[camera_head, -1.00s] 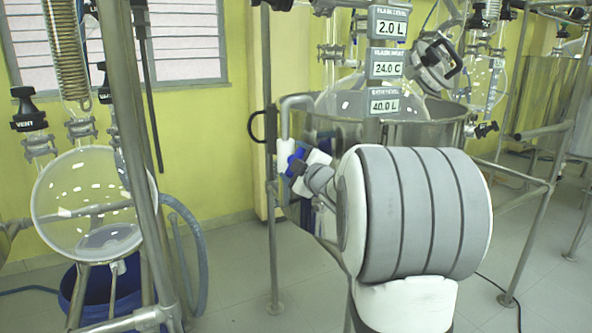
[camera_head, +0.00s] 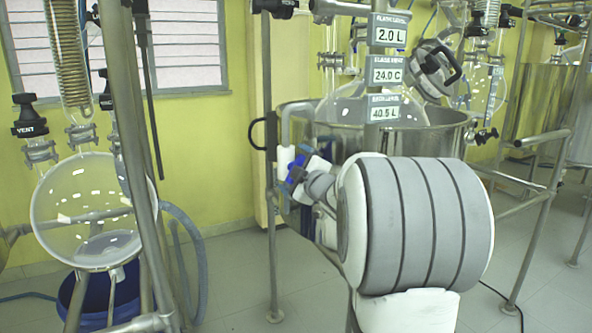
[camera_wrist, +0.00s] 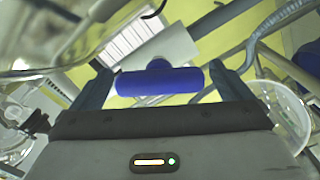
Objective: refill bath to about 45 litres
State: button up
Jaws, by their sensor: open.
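The steel bath (camera_head: 447,140) stands behind my arm in the head view, with a round glass flask inside it. A blue valve handle (camera_head: 296,172) sits below the bent inlet pipe (camera_head: 285,130) at the bath's left side. In the wrist view the blue handle (camera_wrist: 160,82) lies crosswise between the fingers of my gripper (camera_wrist: 163,74). The fingers are apart; contact with the handle is unclear. My arm hides the bath's lower front.
At left stands another glass reactor with a round vessel (camera_head: 90,212), a vent valve and a blue bucket (camera_head: 72,295) below. A grey hose (camera_head: 190,255) hangs beside it. Steel frame posts (camera_head: 272,255) stand near my arm. Some floor (camera_head: 235,285) between them is clear.

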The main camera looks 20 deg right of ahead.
jog(key=shift+s, duration=0.1)
jog(key=s, duration=0.7)
jog(key=shift+s+d+p, duration=0.15)
jog(key=shift+s+p, duration=0.15)
jog(key=shift+s, duration=0.05)
dwell(6.8)
